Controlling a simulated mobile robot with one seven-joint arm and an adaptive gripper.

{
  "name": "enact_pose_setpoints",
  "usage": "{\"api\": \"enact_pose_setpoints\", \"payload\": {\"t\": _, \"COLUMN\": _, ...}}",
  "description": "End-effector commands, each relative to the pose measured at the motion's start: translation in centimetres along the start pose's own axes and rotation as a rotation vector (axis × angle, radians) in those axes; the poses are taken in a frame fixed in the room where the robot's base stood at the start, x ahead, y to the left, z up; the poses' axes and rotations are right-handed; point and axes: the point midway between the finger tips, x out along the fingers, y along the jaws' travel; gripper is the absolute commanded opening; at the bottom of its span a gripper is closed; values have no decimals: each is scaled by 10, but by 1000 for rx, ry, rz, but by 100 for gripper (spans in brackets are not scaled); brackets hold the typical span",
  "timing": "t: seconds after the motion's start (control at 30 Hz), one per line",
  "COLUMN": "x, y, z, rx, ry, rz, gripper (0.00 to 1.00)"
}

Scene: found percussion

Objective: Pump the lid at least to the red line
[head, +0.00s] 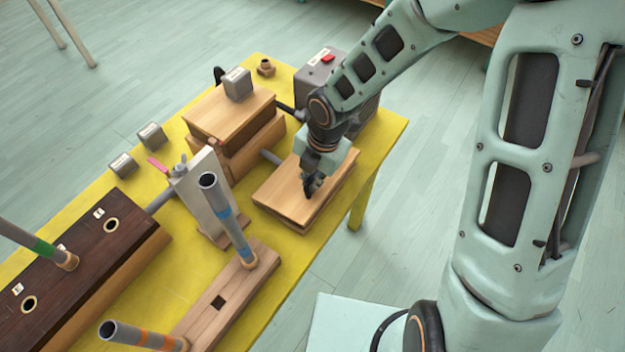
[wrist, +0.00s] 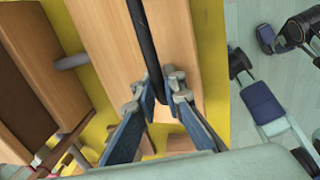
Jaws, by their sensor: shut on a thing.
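A flat light-wood lid (head: 277,194) lies on a wooden base at the table's right side. It fills the middle of the wrist view (wrist: 110,35). A black bar-like handle (wrist: 144,32) runs over the lid. My gripper (head: 313,186) is low over the lid's right part, its fingers shut on the black handle, as the wrist view (wrist: 160,88) shows. The handle is mostly hidden by the gripper in the head view. I cannot make out a red line on the lid or beside it.
The yellow table (head: 385,140) also bears a wooden box with a grey weight (head: 238,84) on top, a grey box (head: 327,68) with a red button, an upright pale board (head: 203,190), and pipes on wooden blocks. The dark wooden chest (head: 80,258) stands left.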

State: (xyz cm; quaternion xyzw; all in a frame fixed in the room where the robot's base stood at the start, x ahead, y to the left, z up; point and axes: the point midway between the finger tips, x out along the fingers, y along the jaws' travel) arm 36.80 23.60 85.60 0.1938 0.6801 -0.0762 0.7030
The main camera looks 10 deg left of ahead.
Motion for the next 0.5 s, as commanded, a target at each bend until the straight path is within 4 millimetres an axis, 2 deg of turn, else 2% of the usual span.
{"api": "enact_pose_setpoints", "payload": {"t": 0.03, "x": 2, "y": -5, "z": -1, "rx": 1, "ry": 4, "rz": -10, "gripper": 0}}
{"api": "enact_pose_setpoints", "payload": {"t": 0.23, "x": 0, "y": -3, "z": -1, "rx": 1, "ry": 4, "rz": -10, "gripper": 0}}
{"api": "enact_pose_setpoints", "payload": {"t": 0.5, "x": -15, "y": 12, "z": -1, "rx": 1, "ry": 3, "rz": -7, "gripper": 0}}
